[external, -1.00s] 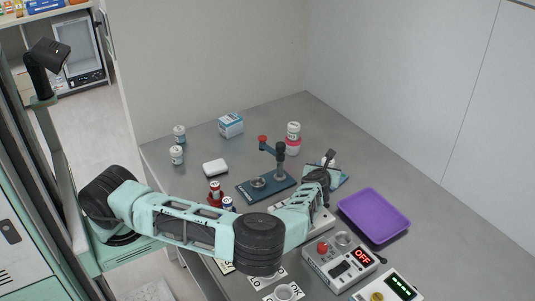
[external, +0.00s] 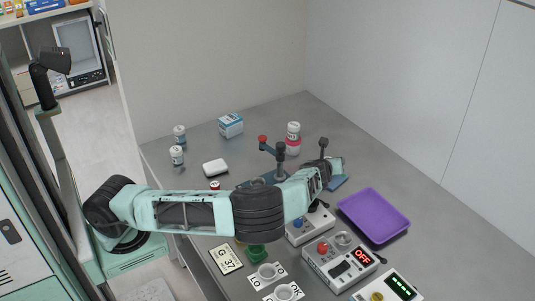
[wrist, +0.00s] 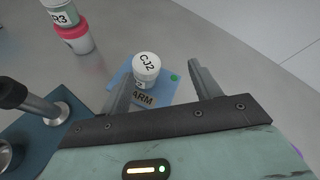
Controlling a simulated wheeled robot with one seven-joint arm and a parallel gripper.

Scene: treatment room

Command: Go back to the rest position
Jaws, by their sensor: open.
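My gripper (external: 335,166) is over the rear part of the table, near a blue pad (external: 338,183) that it partly covers. In the wrist view my gripper (wrist: 163,78) is open, its two fingers apart. A white-lidded jar (wrist: 146,67) marked CJ2 stands upright on the blue pad (wrist: 118,78), ahead of and between the fingers in the picture. I see no clear contact between the jar and the fingers. The visible letters on the pad read ARM. In the external view the jar is hidden by my gripper.
A lever press (external: 268,150) stands left of my gripper, partly behind my arm. A pink-and-white jar stack (external: 293,138) is behind. A purple tray (external: 373,215) and a box reading OFF (external: 340,260) are at the right and front. The table's back right is clear.

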